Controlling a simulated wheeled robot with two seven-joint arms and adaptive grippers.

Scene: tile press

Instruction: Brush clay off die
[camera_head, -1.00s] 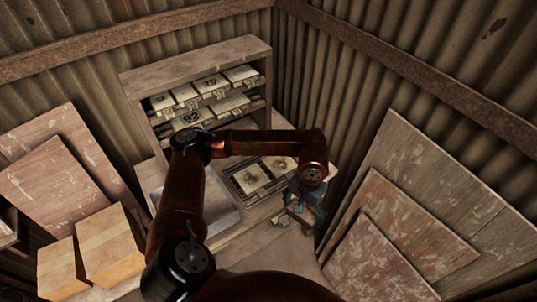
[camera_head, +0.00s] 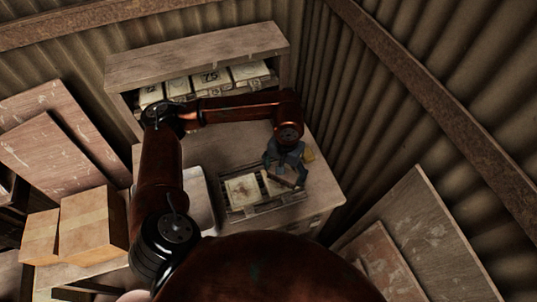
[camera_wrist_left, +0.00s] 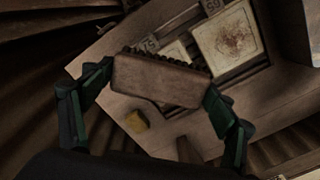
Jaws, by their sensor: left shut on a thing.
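My left gripper (camera_head: 286,166) is shut on a wooden brush (camera_head: 283,181), holding it over the right end of a die rack (camera_head: 262,207). In the left wrist view the brush (camera_wrist_left: 160,78) lies between the fingers, its dark bristles facing the rack. One pale square die (camera_wrist_left: 228,40) with reddish-brown clay stains shows fully there; in the head view a pale die (camera_head: 243,188) sits in the rack's left part. Another die (camera_wrist_left: 176,51), beside a "75" label, is partly hidden by the brush. Whether the bristles touch it I cannot tell. My right gripper is out of view.
A shelf (camera_head: 200,52) with numbered blocks stands at the back. A pale tray (camera_head: 198,200) is left of the rack. A small yellow block (camera_head: 309,155) lies right of the gripper. Cardboard boxes (camera_head: 92,226) and leaning boards (camera_head: 420,240) flank the table.

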